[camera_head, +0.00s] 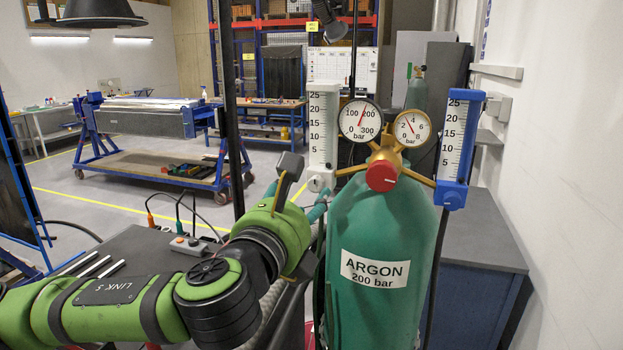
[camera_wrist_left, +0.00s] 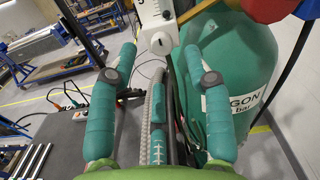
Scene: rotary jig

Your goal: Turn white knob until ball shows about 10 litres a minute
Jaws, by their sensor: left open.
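The white flow meter (camera_head: 323,125), scaled 5 to 25, stands left of the round gauges. Its white knob (camera_head: 316,184) is at its lower end. In the left wrist view the white knob (camera_wrist_left: 161,43) lies beyond and between the fingertips. My left gripper (camera_head: 296,196) is open, partly hidden behind my own arm in the head view. In the left wrist view both teal fingers (camera_wrist_left: 160,58) are apart with nothing between their pads, short of the knob. My right gripper is not in view.
The green argon cylinder (camera_head: 376,230) stands close right of my gripper. A red knob (camera_head: 381,176) and a blue flow meter (camera_head: 458,145) sit right of the white one. A dark bench (camera_head: 140,250) with a grey switch box (camera_head: 189,245) is at left.

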